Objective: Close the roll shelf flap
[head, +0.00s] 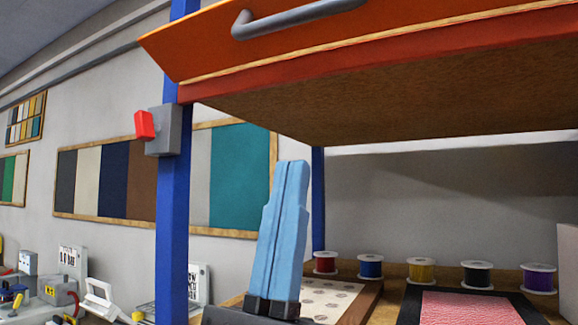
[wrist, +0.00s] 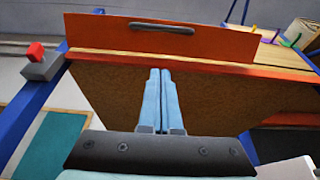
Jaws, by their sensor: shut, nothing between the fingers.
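The roll shelf flap (head: 330,38) is an orange panel with a grey bar handle (head: 290,15), along the front edge of the overhead shelf (head: 400,95). It leans at an angle, and its top is cut off in the head view. In the wrist view the flap (wrist: 110,34) and its handle (wrist: 160,25) show at the top, above the shelf's brown underside. My gripper (head: 291,165) has light blue fingers pressed together, pointing up, with nothing between them. In the wrist view its fingertips (wrist: 160,72) appear below the flap, over the underside, apart from the handle.
A blue post (head: 172,220) with a grey box and red switch (head: 144,125) stands left of my gripper. Several thread spools (head: 421,271) line the bench below, behind a pink-red mat (head: 468,308). Rolls and small coloured items (wrist: 298,32) show at the wrist view's upper right.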

